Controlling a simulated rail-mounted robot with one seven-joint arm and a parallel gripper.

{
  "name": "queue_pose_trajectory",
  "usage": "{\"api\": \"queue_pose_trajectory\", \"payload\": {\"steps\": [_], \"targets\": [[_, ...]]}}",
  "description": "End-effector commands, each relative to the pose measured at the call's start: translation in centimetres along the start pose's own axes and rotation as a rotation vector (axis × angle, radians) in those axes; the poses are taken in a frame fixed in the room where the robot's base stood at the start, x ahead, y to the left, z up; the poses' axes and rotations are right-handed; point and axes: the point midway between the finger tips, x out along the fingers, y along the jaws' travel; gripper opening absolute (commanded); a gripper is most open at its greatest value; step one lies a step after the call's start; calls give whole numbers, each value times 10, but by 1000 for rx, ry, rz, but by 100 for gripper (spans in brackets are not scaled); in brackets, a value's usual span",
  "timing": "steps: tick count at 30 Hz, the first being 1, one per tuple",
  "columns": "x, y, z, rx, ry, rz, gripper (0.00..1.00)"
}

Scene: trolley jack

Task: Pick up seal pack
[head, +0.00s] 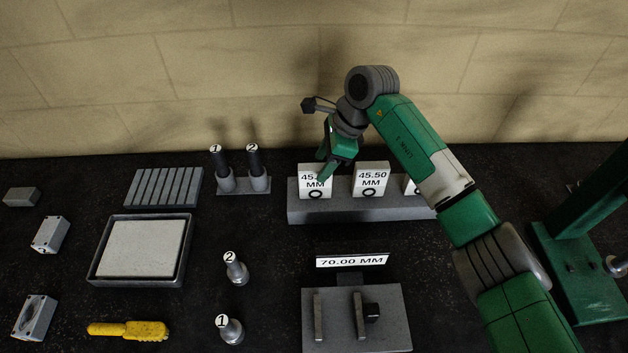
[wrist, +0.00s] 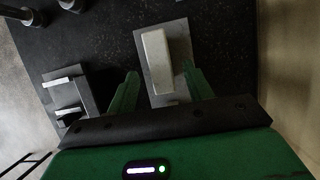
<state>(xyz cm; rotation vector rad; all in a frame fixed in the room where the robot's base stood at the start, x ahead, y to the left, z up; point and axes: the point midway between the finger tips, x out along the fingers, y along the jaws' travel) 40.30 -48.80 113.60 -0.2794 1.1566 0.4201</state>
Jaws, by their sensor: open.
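White packs with a ring mark stand upright in a row on a long grey stand (head: 365,208). The left one (head: 306,190) has a label starting "45.", partly hidden by my gripper (head: 323,178). The middle one (head: 372,181) reads "45.50 MM", and a third (head: 411,188) is mostly hidden by my arm. My gripper is open at the top of the left pack. In the wrist view, one white pack (wrist: 157,60) lies between the two finger lines of my gripper (wrist: 160,72). I cannot tell whether the fingers touch it or how far down they reach.
A grey fixture plate (head: 385,335) with upright plates and a "70.00 MM" sign (head: 352,261) stands in front. Numbered studs (head: 236,270), a framed tray (head: 100,275) and a yellow-handled tool (head: 128,330) lie left. A green frame (head: 575,265) stands right. The wall is close behind.

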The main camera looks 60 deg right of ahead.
Motion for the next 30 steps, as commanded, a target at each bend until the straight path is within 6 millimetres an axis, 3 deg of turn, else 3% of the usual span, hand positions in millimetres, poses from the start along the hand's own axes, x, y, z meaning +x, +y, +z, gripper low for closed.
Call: {"api": "queue_pose_trajectory", "payload": {"steps": [10, 16, 17, 24, 30], "targets": [[48, 0, 0, 0, -1, 2, 51], [51, 0, -1, -1, -1, -1, 51], [51, 0, -1, -1, -1, -1, 49], [51, 0, -1, -1, -1, -1, 3], [51, -1, 0, -1, -1, -1, 2]]}}
